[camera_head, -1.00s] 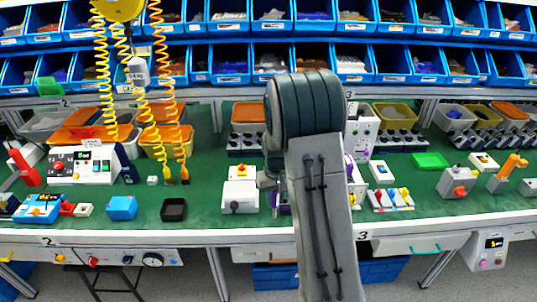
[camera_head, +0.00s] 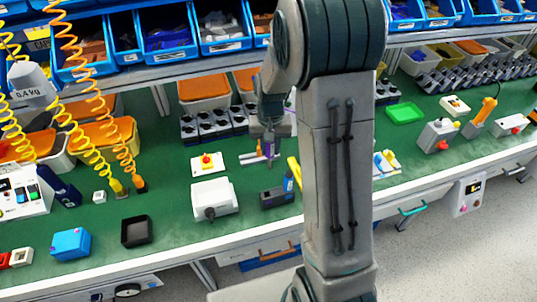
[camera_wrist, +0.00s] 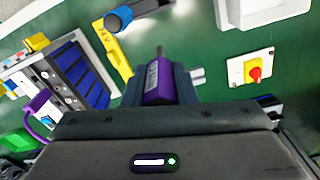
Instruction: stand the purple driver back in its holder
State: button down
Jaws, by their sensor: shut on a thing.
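My gripper (camera_head: 268,139) is shut on the purple driver (camera_wrist: 158,82). In the wrist view its purple handle is between the jaws and its thin dark shaft points to the top of the picture. In the head view the driver (camera_head: 268,150) is a small purple strip under my gripper, above the bench. I cannot tell for sure whether this block is the holder.
A yellow piece (camera_wrist: 114,50) lies beside the blue one. A white box (camera_head: 213,199) and a red rotary switch on a yellow plate (camera_head: 208,163) stand to the left. Black units (camera_head: 213,122) line the back. My arm hides part of the bench on the right.

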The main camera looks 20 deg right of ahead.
jog(key=s+a+r+m, duration=0.2)
jog(key=s+m, duration=0.1)
jog(key=s, duration=0.3)
jog(key=shift+a, duration=0.4)
jog(key=shift+r, duration=0.1)
notch_tip(320, 180, down, 6)
jog(key=b, duration=0.5)
jog(key=shift+f+b, duration=0.2)
jog(key=shift+b, duration=0.25)
dwell(0.4)
notch_tip(320, 180, down, 7)
jog(key=b, duration=0.5)
jog(key=shift+r, duration=0.15)
jog(key=c, duration=1.1)
grip_release()
